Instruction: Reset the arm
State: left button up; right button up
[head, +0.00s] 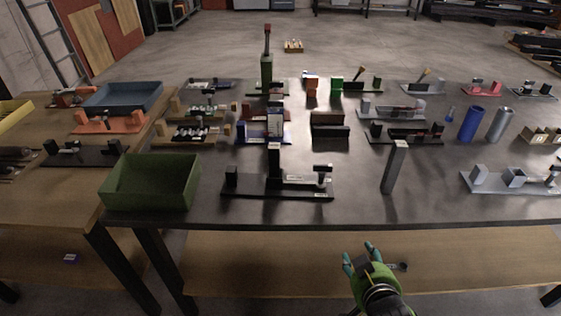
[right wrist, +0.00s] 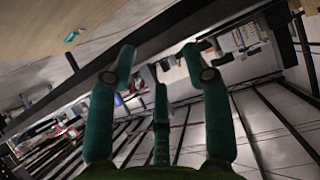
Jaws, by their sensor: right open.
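My right gripper (head: 362,258) is in front of the dark table's front edge, below the level of the tabletop, in the head view. Its teal fingers are spread apart with nothing between them. The right wrist view shows the same open fingers (right wrist: 160,75) with the table's edge and shelving beyond them. My left gripper is in neither view.
The dark table (head: 350,212) carries a green bin (head: 150,183), a black fixture (head: 277,190), a grey upright block (head: 394,168) and blue and grey cylinders (head: 470,124). A wooden lower shelf (head: 280,262) lies under it. A blue tray (head: 122,96) stands on the left table.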

jog(key=s+d+f+n+g, duration=0.1)
jog(key=s+f+g, duration=0.3)
jog(key=s, duration=0.5)
jog(key=s+d+f+n+g, duration=0.1)
jog(key=s+f+g, duration=0.35)
jog(key=s, duration=0.45)
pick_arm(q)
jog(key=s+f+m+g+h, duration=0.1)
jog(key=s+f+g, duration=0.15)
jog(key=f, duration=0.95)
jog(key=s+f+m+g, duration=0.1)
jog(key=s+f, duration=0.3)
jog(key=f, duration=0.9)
pick_arm(e)
jog(key=s+f, duration=0.3)
jog(key=f, duration=2.2)
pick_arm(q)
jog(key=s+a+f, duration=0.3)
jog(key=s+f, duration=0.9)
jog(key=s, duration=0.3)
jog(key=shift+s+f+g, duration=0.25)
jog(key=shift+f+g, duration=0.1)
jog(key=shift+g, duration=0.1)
pick_arm(e)
jog(key=s+d+f+g, duration=0.2)
jog(key=s+f, duration=1)
jog(key=s, duration=0.3)
jog(key=shift+s+d+f+n+y, duration=0.15)
jog(key=shift+d+f+n+y, duration=0.15)
jog(key=shift+n, duration=0.1)
